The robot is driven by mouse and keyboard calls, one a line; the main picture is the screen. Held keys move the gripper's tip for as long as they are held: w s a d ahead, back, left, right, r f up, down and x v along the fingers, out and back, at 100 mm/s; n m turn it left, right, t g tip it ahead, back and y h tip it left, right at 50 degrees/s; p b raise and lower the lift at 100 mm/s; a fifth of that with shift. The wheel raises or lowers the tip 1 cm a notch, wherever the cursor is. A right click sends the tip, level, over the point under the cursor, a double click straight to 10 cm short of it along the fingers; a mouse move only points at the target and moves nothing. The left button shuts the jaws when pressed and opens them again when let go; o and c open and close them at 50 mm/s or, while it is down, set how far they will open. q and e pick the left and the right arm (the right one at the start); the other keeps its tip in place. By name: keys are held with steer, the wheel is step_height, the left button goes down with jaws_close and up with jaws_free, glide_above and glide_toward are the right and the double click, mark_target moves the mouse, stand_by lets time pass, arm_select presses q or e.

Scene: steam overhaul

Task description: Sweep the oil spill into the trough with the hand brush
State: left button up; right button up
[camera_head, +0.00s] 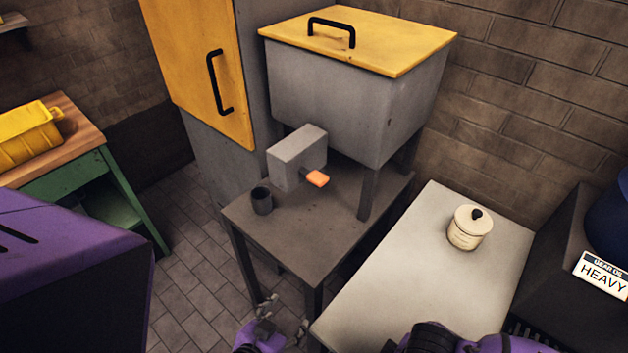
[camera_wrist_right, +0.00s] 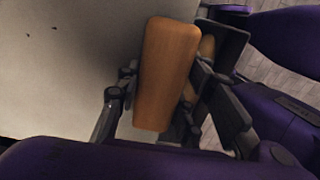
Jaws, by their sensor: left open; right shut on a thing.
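My right gripper (camera_wrist_right: 160,105) is shut on a wooden piece (camera_wrist_right: 168,70) in the right wrist view, which looks like the hand brush's handle. Its bristles cannot be made out. The wood is over a pale surface (camera_wrist_right: 75,75) with a few small dark specks. In the head view only part of my right arm shows at the bottom right, and its gripper is out of frame. My left gripper (camera_head: 283,318) is open and empty at the bottom middle, in front of the dark table. I cannot make out the oil spill or the trough in either view.
A dark table (camera_head: 310,245) holds a small dark cup (camera_head: 262,200) and stands by a grey hopper with a yellow lid (camera_head: 360,38). A pale worktop (camera_head: 400,280) holds a lidded cream jar (camera_head: 467,230). A yellow bin (camera_head: 28,135) sits on a bench at left.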

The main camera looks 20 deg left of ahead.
steer(key=shift+r, duration=3.5)
